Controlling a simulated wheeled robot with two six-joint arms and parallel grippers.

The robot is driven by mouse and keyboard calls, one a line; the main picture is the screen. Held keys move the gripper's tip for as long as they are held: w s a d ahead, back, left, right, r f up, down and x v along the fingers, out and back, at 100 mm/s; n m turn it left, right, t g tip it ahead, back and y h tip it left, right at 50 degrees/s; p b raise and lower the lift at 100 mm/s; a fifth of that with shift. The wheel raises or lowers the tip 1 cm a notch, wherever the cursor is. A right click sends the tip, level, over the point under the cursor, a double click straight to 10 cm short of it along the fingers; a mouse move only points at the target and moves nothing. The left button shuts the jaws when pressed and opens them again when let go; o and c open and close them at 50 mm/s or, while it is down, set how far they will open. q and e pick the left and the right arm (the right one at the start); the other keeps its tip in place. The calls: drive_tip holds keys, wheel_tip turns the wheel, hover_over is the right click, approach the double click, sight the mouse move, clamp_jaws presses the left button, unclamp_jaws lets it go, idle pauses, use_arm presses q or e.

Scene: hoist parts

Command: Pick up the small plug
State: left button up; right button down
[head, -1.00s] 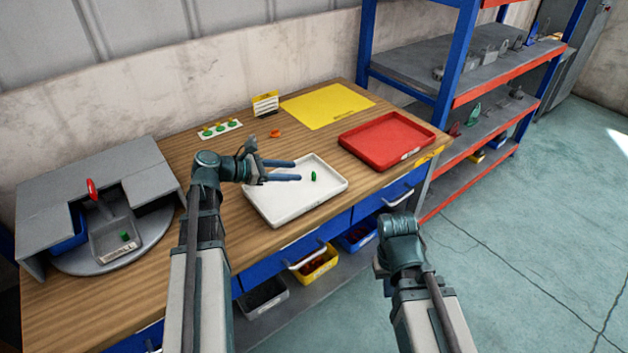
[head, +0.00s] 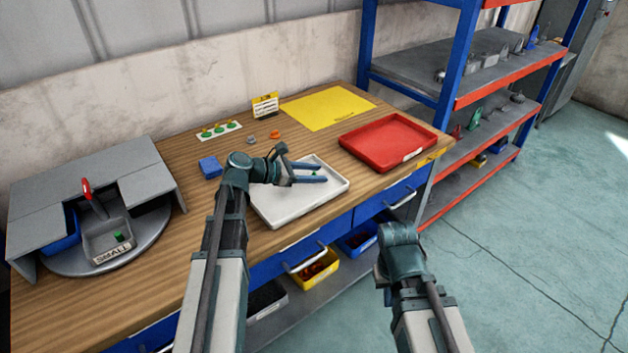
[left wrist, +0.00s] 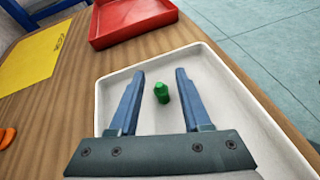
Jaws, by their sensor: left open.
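A small green plug (head: 316,173) stands in the white tray (head: 285,214) on the workbench. In the left wrist view the plug (left wrist: 161,92) is between the two blue fingers of my left gripper (left wrist: 160,74), with clear gaps on both sides. In the head view my left gripper (head: 320,172) is open over the tray, and its fingers partly hide the plug. My right arm's end (head: 401,250) is at the lower right, off the bench; its fingers do not show.
A red tray (head: 387,141) and yellow mat (head: 325,107) lie beyond the white tray. A grey bin marked SMALL (head: 112,252), holding a green piece, stands at left. A blue block (head: 210,167) and an orange piece (head: 275,134) lie on the bench.

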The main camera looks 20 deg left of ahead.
use_arm(q)
clamp_jaws()
idle(0.5)
drive_tip(key=shift+r, duration=0.15)
use_arm(e)
drive_tip(key=shift+r, duration=0.15)
